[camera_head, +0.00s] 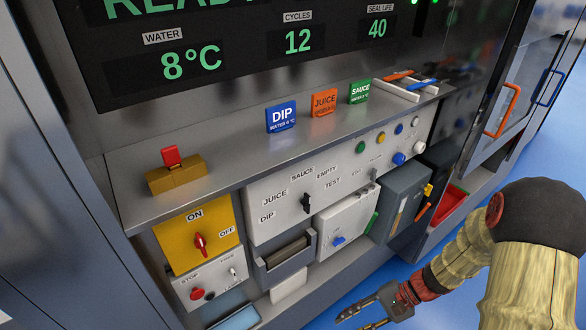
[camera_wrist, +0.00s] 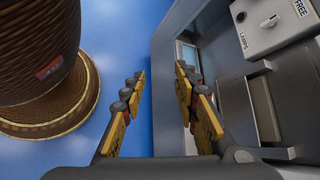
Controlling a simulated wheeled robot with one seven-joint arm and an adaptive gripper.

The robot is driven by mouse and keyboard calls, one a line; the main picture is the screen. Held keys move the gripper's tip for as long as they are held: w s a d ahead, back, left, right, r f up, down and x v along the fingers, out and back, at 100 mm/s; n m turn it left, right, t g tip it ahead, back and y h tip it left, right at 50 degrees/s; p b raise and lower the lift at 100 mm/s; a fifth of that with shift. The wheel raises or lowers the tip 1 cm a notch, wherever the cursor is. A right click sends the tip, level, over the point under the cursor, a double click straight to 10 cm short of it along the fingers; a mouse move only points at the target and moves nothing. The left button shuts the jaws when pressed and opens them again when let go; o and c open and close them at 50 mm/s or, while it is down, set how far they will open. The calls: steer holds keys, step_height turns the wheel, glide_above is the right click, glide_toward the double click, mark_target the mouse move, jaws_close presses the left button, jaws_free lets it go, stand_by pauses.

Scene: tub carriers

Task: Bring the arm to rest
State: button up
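My arm (camera_head: 535,265) reaches in from the lower right in the head view, bent downward. My gripper (camera_head: 354,322) hangs low in front of the machine, over the blue floor, near the bottom edge of that view. In the wrist view my gripper (camera_wrist: 160,78) has its two yellow-and-grey fingers apart, with only blue floor and the edge of a grey housing showing between and beyond them. Nothing is held. The right finger appears close to the grey housing in that view; I cannot tell the exact gap.
The machine's steel shelf (camera_head: 150,203) carries a red-topped yellow block (camera_head: 176,175) and DIP (camera_head: 281,117), JUICE (camera_head: 324,102) and SAUCE (camera_head: 359,92) cards. Below are a yellow switch panel (camera_head: 216,229) and a grey bin (camera_head: 268,277). Blue floor (camera_head: 350,293) lies open in front.

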steer(key=s+d+r+n+t+h+p, duration=0.1)
steer(key=s+d+r+n+t+h, duration=0.15)
steer(key=r, duration=0.55)
steer(key=s+d+r+n+t+h, duration=0.15)
steer(key=r+h, duration=0.25)
steer(key=r, duration=0.4)
steer(key=s+d+r+n+t+h+p, duration=0.1)
steer(key=s+d+r+n+h, duration=0.2)
steer(key=r, duration=0.5)
steer(key=a+r+n+t, duration=0.1)
steer(key=a+r+t, duration=0.1)
steer(key=r, duration=0.6)
steer(key=shift+s+a+r+n+t+h+p, duration=0.2)
steer(key=shift+a+r+n+t+h+p, duration=0.15)
steer(key=shift+a, duration=0.55)
